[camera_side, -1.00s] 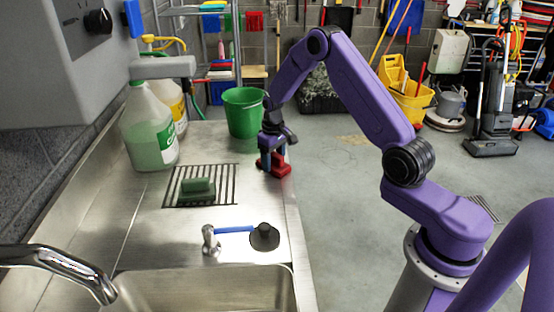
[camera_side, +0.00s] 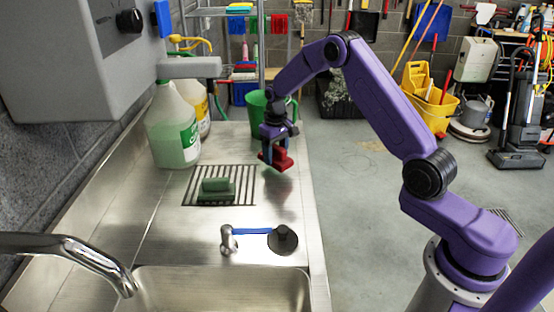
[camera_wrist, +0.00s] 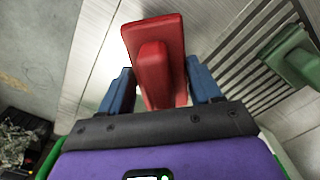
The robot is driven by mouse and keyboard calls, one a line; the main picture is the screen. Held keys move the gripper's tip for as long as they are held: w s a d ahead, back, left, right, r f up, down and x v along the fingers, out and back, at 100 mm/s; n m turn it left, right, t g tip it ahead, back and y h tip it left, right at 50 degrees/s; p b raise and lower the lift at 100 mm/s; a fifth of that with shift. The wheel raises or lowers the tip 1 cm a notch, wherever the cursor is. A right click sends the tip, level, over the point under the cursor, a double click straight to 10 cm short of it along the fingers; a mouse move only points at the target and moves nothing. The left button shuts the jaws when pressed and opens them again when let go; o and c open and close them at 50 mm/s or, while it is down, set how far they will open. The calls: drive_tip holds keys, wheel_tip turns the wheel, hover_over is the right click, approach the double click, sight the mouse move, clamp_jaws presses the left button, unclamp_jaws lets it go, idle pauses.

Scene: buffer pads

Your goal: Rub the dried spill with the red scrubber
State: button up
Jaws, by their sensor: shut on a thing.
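My gripper (camera_side: 276,147) is shut on the red scrubber (camera_side: 279,160), holding it tilted above the steel counter near its right edge. In the wrist view, the red scrubber (camera_wrist: 172,38) has its raised handle between the two blue fingers of my gripper (camera_wrist: 161,88). The scrubber appears clear of the counter, though the exact gap is hard to judge. I cannot make out a dried spill on the counter in either view.
A green scrubber (camera_side: 217,187) lies on the slotted drain grate (camera_side: 246,190) left of my gripper. A green bucket (camera_side: 257,106) and jugs (camera_side: 172,135) stand behind. The sink (camera_side: 220,290) and a black stopper (camera_side: 283,240) are nearer. Counter between grate and right edge is clear.

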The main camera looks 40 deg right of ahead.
sight(276, 146)
drive_tip(key=shift+r, duration=2.05)
drive_tip(key=shift+s, duration=0.1)
